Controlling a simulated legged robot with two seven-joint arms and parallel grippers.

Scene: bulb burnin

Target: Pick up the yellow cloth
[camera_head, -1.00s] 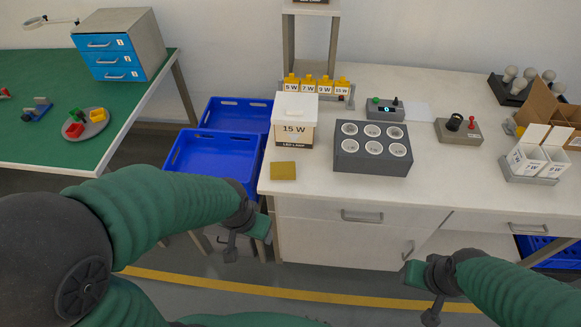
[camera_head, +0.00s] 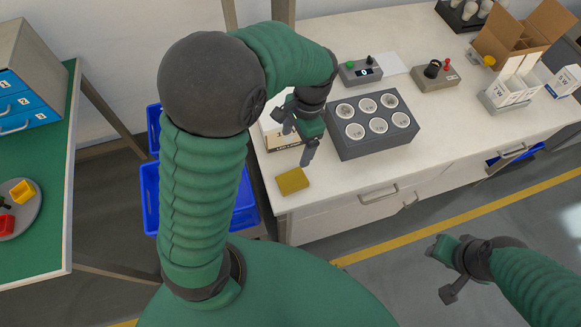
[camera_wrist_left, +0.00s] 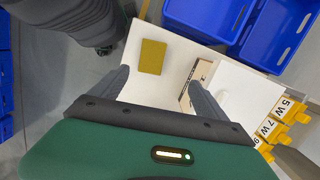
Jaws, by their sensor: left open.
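The yellow cloth (camera_head: 292,181) lies flat, a small folded rectangle, on the white bench (camera_head: 440,128) near its front left corner. In the left wrist view the cloth (camera_wrist_left: 152,57) shows ahead of and between the fingers, apart from them. My left gripper (camera_head: 296,146) is open and empty, above the bench just behind the cloth, beside the lamp box. It also shows in the left wrist view (camera_wrist_left: 156,88). My right gripper (camera_head: 440,271) is in front of the bench over the floor, with its fingers apart and nothing between them.
The 15 W lamp box (camera_head: 284,143) stands partly hidden behind my left gripper. A grey socket block (camera_head: 372,145) is right of it. Blue crates (camera_head: 150,185) sit on the floor left of the bench. The bench front by the cloth is clear.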

